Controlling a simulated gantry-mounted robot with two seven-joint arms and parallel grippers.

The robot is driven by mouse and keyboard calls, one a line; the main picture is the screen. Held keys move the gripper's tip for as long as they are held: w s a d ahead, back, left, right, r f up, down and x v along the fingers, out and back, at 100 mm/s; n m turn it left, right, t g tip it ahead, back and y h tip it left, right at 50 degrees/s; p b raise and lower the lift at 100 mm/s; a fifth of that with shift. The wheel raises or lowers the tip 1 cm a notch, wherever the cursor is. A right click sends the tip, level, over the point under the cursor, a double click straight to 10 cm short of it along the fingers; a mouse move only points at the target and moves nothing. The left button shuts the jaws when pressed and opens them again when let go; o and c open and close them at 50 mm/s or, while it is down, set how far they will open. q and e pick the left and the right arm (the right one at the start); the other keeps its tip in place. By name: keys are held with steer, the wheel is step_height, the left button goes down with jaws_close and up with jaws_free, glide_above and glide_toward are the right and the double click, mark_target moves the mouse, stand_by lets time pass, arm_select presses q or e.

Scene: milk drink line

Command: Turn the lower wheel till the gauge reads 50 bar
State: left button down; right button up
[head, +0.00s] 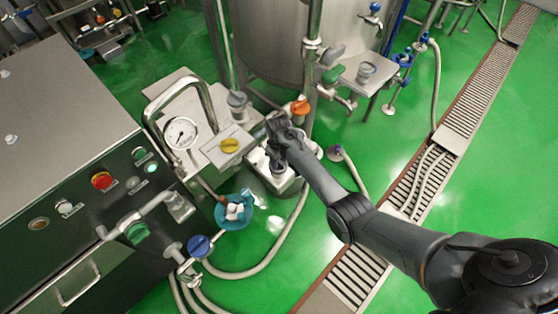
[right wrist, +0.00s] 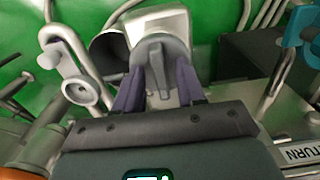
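The round white gauge (head: 181,133) stands on the steel machine, left of centre in the head view; its needle is too small to read. My right gripper (head: 280,155) reaches down to a grey winged wheel (head: 278,169) on a pale block, low beside the tank. In the right wrist view the right gripper (right wrist: 161,82) has its fingers on both sides of the grey wheel (right wrist: 160,60), close against it, so it looks shut on it. The wheel's underside and part of its block are hidden. My left gripper is not in view.
A yellow knob (head: 229,145), a grey knob (head: 237,98) and an orange knob (head: 300,107) sit close by. A grated drain (head: 411,185) crosses the green floor at right.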

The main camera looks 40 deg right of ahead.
steer(key=shift+f, duration=0.1)
steer(key=shift+c, duration=0.3)
jaws_close()
steer(key=shift+m+p, duration=0.7)
steer(key=shift+p, duration=0.1)
steer(key=shift+a+m+p, duration=0.1)
steer(key=shift+m+p, duration=0.7)
steer(key=shift+m, duration=0.4)
steer(key=shift+m+p, duration=0.45)
steer(key=shift+m, duration=0.75)
steer(key=shift+a+m, duration=0.1)
steer(key=shift+m, duration=1.2)
steer(key=shift+p, duration=0.3)
